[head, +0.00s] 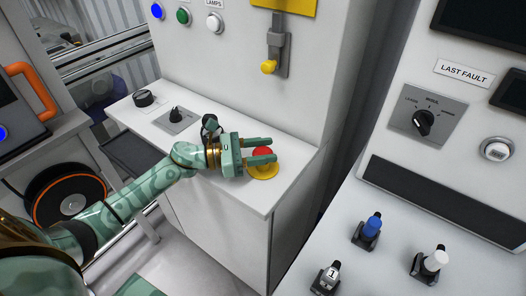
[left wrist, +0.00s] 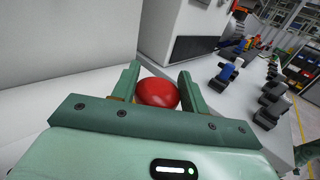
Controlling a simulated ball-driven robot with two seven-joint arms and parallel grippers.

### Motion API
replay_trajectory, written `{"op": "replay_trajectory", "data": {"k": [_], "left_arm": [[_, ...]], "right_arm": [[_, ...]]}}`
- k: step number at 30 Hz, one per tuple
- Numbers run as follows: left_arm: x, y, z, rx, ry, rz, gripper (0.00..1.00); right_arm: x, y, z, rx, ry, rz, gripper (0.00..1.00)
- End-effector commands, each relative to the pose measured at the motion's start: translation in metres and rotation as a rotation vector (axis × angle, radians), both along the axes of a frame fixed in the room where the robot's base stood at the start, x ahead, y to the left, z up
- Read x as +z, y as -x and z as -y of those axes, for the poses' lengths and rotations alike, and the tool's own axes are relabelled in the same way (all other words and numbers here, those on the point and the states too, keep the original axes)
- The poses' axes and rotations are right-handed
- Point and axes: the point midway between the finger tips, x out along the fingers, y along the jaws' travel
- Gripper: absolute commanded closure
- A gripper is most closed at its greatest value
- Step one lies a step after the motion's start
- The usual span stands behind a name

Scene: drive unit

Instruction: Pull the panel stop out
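The panel stop (head: 263,153) is a red mushroom button on a yellow round base, on the white ledge of the cabinet near its right end. My left gripper (head: 260,150) reaches it from the left, with its green fingers apart on either side of the red head. In the left wrist view the red button (left wrist: 157,92) lies between the two open fingers (left wrist: 158,85). A gap shows on the right side of the head; on the left the finger is close, and I cannot tell whether it touches.
On the same ledge are a black knob (head: 144,98) and a selector switch (head: 175,115). A yellow-handled lever (head: 269,66) is on the wall above. A right-hand console carries a mode dial (head: 424,121), blue (head: 373,224) and white (head: 436,259) joysticks.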

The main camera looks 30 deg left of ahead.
Motion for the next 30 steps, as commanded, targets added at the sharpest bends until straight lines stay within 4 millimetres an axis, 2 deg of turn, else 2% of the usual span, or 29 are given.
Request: {"op": "replay_trajectory", "data": {"k": [1, 2, 13, 17, 23, 30], "left_arm": [[0.003, -0.001, 0.000, 0.000, 0.001, 0.005, 0.41], [0.003, -0.001, 0.000, 0.000, 0.001, 0.005, 0.37], [0.001, 0.000, 0.000, 0.001, 0.000, 0.002, 0.37], [-0.001, 0.004, -0.007, 0.002, -0.001, 0.000, 0.37], [-0.003, 0.030, -0.040, 0.002, -0.003, -0.004, 0.37], [-0.002, 0.069, -0.092, 0.001, -0.004, -0.002, 0.37]], "right_arm": [[0.000, 0.000, 0.000, 0.000, 0.000, 0.000, 1.00], [0.000, 0.000, 0.000, 0.000, 0.000, 0.000, 1.00], [0.000, 0.000, 0.000, 0.000, 0.000, 0.000, 1.00], [-0.001, 0.000, 0.000, 0.000, -0.001, -0.001, 1.00], [-0.006, 0.002, 0.000, 0.000, -0.001, -0.004, 1.00], [-0.011, 0.004, 0.000, 0.000, 0.000, -0.009, 1.00]]}}
